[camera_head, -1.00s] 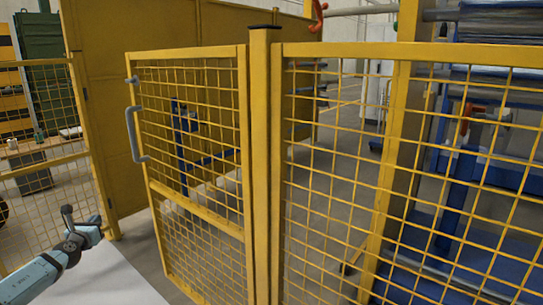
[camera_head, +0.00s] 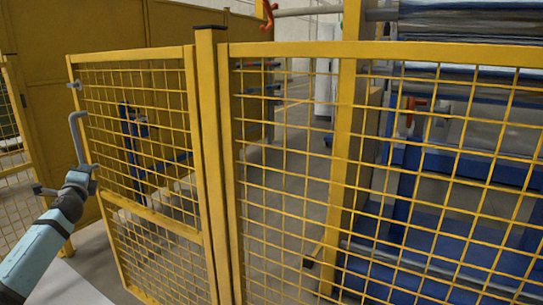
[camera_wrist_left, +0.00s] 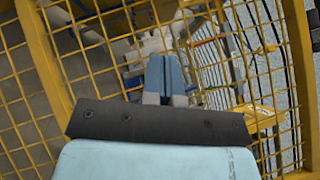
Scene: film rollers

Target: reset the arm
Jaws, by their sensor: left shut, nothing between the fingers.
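My left arm comes in from the lower left in the head view. Its gripper (camera_head: 84,178) appears small at the arm's end, just below the grey door handle (camera_head: 78,138) in the picture. I cannot tell whether it touches the handle. In the left wrist view the two blue-grey fingers (camera_wrist_left: 165,78) are together with nothing between them, in front of yellow mesh. My right gripper is not in view.
A yellow mesh gate (camera_head: 135,130) stands ajar beside a yellow post (camera_head: 212,150). A fixed mesh panel (camera_head: 400,170) fills the right side. Behind it are blue machine frames (camera_head: 410,215) and rollers. Grey floor shows at lower left.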

